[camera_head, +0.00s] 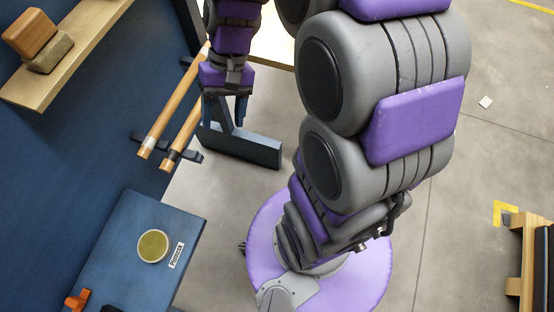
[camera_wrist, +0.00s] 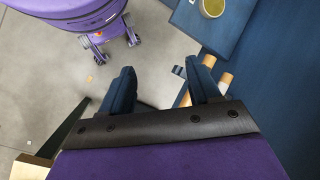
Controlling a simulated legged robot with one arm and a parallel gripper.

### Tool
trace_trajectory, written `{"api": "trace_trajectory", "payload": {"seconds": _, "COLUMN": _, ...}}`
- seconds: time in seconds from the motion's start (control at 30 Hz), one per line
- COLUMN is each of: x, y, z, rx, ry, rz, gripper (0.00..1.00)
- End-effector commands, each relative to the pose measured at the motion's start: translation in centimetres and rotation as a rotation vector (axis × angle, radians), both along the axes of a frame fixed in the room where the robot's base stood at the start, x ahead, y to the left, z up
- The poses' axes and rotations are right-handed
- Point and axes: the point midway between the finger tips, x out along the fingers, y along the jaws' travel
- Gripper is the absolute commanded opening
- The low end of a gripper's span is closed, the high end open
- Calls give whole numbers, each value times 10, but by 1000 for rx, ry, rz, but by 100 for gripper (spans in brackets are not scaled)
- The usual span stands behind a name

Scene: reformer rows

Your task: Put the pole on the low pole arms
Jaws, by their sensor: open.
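Two light wooden poles slant side by side along the blue wall in the head view. The left pole (camera_head: 175,103) has a pale band near its lower end. The right pole (camera_head: 187,133) has a dark band. Both lie across a dark pole arm (camera_head: 193,154) near their lower ends. I cannot tell whether this is the low pair. My gripper (camera_head: 225,117) points down just right of the poles, open and apparently empty. In the wrist view, my open fingers (camera_wrist: 161,82) show with the pole ends (camera_wrist: 224,81) beside the right finger. The poles' far ends are hidden.
A blue shelf (camera_head: 120,240) holds a round greenish dish (camera_head: 153,246) and a small label. A wooden shelf (camera_head: 85,50) with blocks is at upper left.

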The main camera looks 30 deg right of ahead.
Motion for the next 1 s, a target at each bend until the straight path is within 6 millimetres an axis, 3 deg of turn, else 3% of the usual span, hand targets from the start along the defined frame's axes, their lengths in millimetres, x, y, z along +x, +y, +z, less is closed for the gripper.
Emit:
{"api": "trace_trajectory", "payload": {"seconds": 0.2, "x": -64, "y": 6, "z": 7, "rx": -155, "ry": -65, "rz": 107, "gripper": 62}}
{"api": "trace_trajectory", "payload": {"seconds": 0.5, "x": -135, "y": -22, "z": 3, "rx": -321, "ry": -150, "rz": 211, "gripper": 62}}
{"api": "trace_trajectory", "payload": {"seconds": 0.7, "x": -154, "y": -28, "z": -2, "rx": -370, "ry": -177, "rz": 238, "gripper": 62}}
{"api": "trace_trajectory", "payload": {"seconds": 1.0, "x": -155, "y": -23, "z": -2, "rx": -379, "ry": -180, "rz": 241, "gripper": 62}}
